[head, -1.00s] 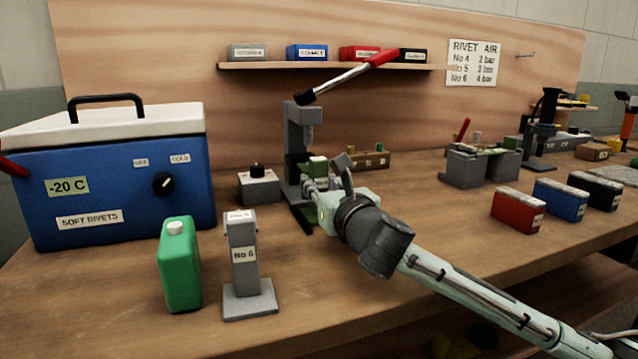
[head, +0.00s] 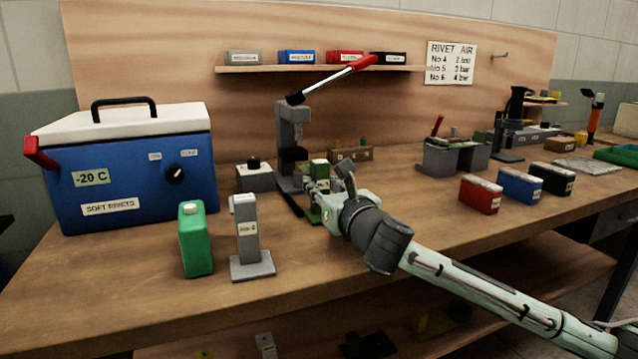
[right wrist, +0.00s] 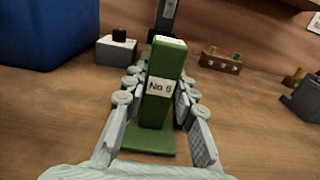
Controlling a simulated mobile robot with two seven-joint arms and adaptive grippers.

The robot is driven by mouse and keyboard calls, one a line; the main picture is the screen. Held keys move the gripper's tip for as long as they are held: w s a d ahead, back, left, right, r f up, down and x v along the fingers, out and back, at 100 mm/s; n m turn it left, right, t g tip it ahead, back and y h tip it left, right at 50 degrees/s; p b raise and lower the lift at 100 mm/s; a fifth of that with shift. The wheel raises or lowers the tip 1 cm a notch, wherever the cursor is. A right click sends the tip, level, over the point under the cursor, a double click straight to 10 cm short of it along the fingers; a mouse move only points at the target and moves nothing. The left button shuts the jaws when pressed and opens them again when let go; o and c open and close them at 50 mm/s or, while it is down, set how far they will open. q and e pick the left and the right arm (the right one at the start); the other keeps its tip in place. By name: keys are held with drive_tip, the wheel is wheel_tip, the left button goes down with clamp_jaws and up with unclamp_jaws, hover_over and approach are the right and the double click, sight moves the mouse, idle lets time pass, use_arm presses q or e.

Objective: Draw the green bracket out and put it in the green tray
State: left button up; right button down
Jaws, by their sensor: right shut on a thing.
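The green bracket (right wrist: 163,85), an upright post labelled "No 6" on a flat foot, stands between the fingers of my right gripper (right wrist: 155,95) in the right wrist view. The gripper is shut on it. In the head view the gripper (head: 322,190) is in front of the grey lever press (head: 291,135), and the bracket's green top (head: 319,165) shows just above the fingers. Whether the foot touches the bench or press base is unclear. A green tray (head: 618,155) shows partly at the far right edge. My left gripper is out of view.
A grey No 6 bracket (head: 248,235) and a green bottle (head: 196,240) stand front left, near the blue cooler (head: 130,180). A grey box with a black knob (head: 255,177) is beside the press. Red, blue and black boxes (head: 520,186) stand to the right.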

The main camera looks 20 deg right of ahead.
drive_tip(key=c, duration=1.1)
unclamp_jaws()
drive_tip(key=shift+c, duration=0.2)
drive_tip(key=shift+s, duration=0.15)
drive_tip(key=s, duration=1.1)
drive_tip(key=shift+s+d, duration=0.3)
drive_tip(key=shift+s, duration=0.1)
